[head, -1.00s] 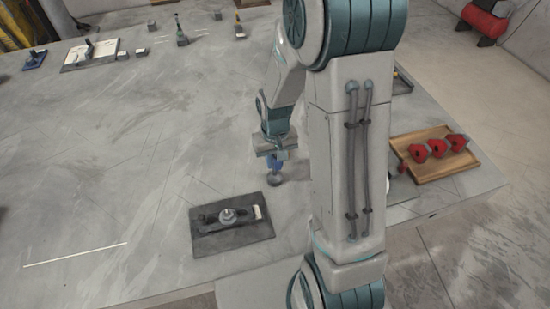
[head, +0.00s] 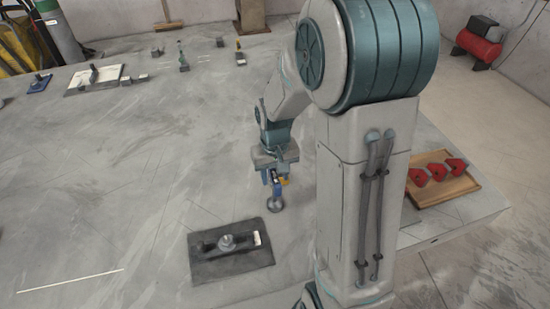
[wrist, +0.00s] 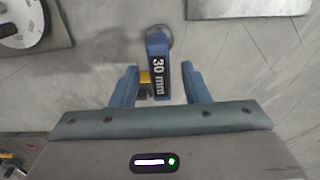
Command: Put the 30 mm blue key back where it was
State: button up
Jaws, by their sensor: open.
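The blue key (wrist: 158,65), labelled "30 mm", lies between the fingers of my gripper (wrist: 161,86) in the wrist view, with a gap on each side. A yellow piece (wrist: 145,77) shows beside its label. A round grey disc (wrist: 160,32) is at the key's far end. In the head view my gripper (head: 276,178) is above the tabletop, and the key's grey disc (head: 275,203) shows beneath it. My gripper is open. Whether the disc touches the table is unclear.
A dark plate with a knob (head: 205,270) lies on the table, front left of the gripper. A wooden tray (head: 430,199) with red pieces is at the right edge. Several small items stand at the back. A round white dial (wrist: 25,22) and a grey plate (wrist: 245,8) show in the wrist view.

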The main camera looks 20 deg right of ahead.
notch_tip(320, 180, up, 6)
jog(key=shift+r, duration=0.15)
jog(key=shift+s+r, duration=0.15)
jog(key=shift+r, duration=0.5)
jog(key=s+r+t, duration=0.1)
jog(key=s+r, duration=0.2)
jog(key=s, duration=0.4)
jog(key=s+r+t, duration=0.2)
jog(key=s+r, duration=0.1)
jog(key=s, duration=0.4)
jog(key=shift+r, duration=0.25)
